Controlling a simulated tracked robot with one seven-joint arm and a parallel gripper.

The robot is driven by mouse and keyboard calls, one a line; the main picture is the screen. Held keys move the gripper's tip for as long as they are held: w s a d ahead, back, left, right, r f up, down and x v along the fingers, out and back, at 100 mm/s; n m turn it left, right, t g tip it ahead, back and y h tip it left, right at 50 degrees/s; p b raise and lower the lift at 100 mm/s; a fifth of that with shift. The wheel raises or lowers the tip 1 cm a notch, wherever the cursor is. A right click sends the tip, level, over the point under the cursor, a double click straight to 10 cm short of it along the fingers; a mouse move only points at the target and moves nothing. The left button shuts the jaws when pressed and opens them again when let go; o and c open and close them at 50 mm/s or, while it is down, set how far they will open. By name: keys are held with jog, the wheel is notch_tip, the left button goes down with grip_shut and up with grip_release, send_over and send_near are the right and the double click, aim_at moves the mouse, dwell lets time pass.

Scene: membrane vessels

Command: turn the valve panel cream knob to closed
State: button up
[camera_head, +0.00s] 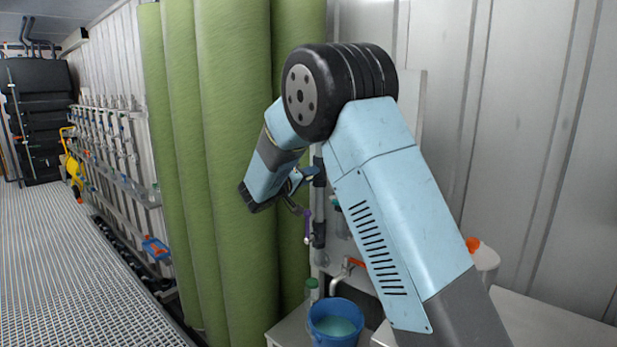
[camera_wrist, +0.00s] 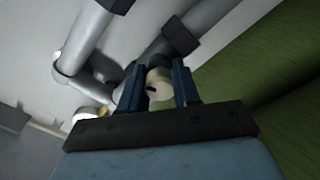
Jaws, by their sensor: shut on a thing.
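The cream knob (camera_wrist: 158,84) shows in the wrist view between the two blue fingers of my gripper (camera_wrist: 157,82). The fingers are shut on it, one on each side. A dark mark shows on the knob's face. In the head view my gripper (camera_head: 300,180) reaches toward the grey pipework in front of the pale wall, and the knob is hidden behind my wrist and arm. The valve panel is mostly covered by my arm in that view. I cannot tell the knob's turn position.
Tall green membrane vessels (camera_head: 235,150) stand just left of my gripper. Grey pipes (camera_wrist: 95,35) run close to the fingers in the wrist view. A blue bucket (camera_head: 335,318) with liquid stands below. A grating walkway (camera_head: 60,260) lies free at left.

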jog(key=shift+f+m, duration=0.15)
jog(key=shift+m, duration=0.8)
jog(key=shift+f+m, duration=0.1)
jog(key=shift+m, duration=0.85)
jog(key=o, duration=0.8)
jog(key=shift+c, duration=0.2)
jog(key=o, duration=0.3)
jog(key=shift+r, duration=0.15)
jog(key=v, duration=1.3)
jog(key=shift+s+a, duration=0.2)
jog(key=shift+a, duration=0.1)
